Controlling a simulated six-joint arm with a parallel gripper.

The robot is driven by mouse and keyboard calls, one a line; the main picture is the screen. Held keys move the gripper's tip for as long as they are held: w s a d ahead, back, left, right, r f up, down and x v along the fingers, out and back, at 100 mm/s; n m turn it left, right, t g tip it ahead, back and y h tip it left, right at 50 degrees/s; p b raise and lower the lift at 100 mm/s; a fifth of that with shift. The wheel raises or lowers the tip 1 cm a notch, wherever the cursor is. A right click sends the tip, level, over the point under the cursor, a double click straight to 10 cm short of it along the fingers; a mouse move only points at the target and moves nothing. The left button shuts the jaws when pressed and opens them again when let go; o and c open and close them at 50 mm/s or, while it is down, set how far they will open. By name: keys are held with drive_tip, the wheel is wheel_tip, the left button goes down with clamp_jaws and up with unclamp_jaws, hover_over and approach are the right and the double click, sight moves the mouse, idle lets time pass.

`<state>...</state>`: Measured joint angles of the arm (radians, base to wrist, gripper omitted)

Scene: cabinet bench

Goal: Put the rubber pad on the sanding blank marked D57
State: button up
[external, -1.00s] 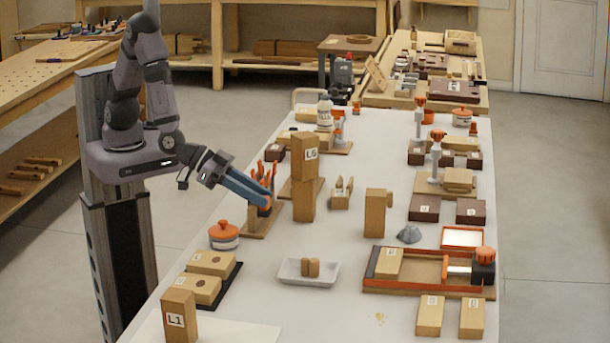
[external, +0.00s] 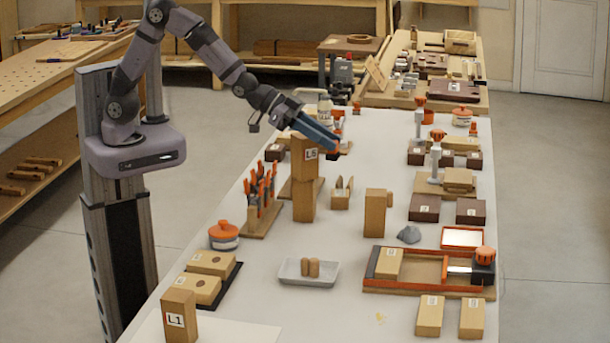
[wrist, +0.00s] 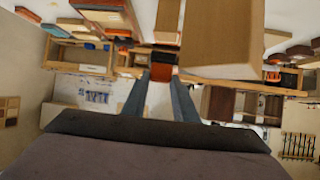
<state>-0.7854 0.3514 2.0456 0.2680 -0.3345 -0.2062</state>
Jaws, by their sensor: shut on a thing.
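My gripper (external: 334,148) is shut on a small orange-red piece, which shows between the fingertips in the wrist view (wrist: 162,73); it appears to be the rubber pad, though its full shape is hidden. The gripper is raised above the bench, beside and just behind the top of the tall wooden block marked L6 (external: 304,165). Pale wooden blanks with small labels lie at the front right, one on the left (external: 430,315) and one on the right (external: 472,318). Another labelled blank (external: 389,263) lies in the orange-edged vise tray. I cannot read D57 on any of them.
A rack of orange-handled tools (external: 262,205) stands left of the tall block. Another upright block (external: 376,213), a white dish (external: 308,283), a lidded pot (external: 224,236) and a block marked L1 (external: 180,315) stand nearby. The white tabletop is clear around the dish.

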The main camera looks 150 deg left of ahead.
wheel_tip(320, 180, up, 2)
drive_tip(key=n+y, duration=0.1)
hover_over(334, 192)
drive_tip(key=shift+g, duration=0.4)
wheel_tip(334, 192, down, 14)
drive_tip(key=shift+w+r+b, duration=0.1)
drive_tip(key=shift+r+b, duration=0.15)
drive_tip(key=shift+b, duration=0.7)
drive_tip(key=shift+f, duration=0.1)
drive_tip(key=shift+f, duration=2)
drive_tip(key=shift+f, duration=0.1)
drive_tip(key=shift+f, duration=0.15)
drive_tip(key=o, duration=1.1)
drive_tip(key=shift+c, duration=0.2)
